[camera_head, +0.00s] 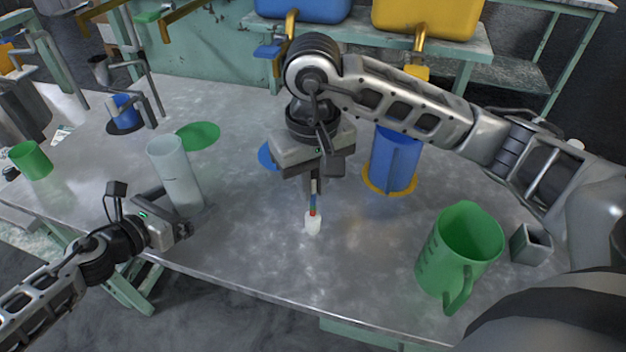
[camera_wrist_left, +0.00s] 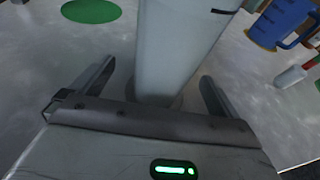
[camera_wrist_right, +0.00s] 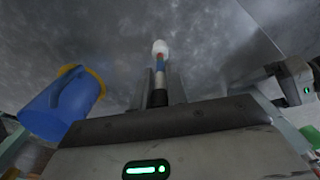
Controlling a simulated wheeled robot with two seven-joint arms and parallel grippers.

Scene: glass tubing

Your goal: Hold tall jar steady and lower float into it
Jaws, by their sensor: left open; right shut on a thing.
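The tall jar (camera_head: 176,172), a pale translucent cylinder, stands upright near the table's front left. My left gripper (camera_head: 186,222) is low beside it. In the left wrist view its open fingers (camera_wrist_left: 158,92) stand on either side of the jar (camera_wrist_left: 180,45), with a visible gap at each finger. My right gripper (camera_head: 314,190) is over the middle of the table, pointing down, shut on the float (camera_head: 312,222). The float has a white bulb and a coloured stem, and is well to the right of the jar. The right wrist view shows its white bulb (camera_wrist_right: 160,47) beyond the fingers (camera_wrist_right: 160,88).
A green pitcher (camera_head: 462,252) and a small grey box (camera_head: 530,243) stand at the right. A blue pitcher (camera_head: 394,160) stands on a yellow disc behind my right gripper. A green disc (camera_head: 198,135) lies behind the jar. The table between jar and float is clear.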

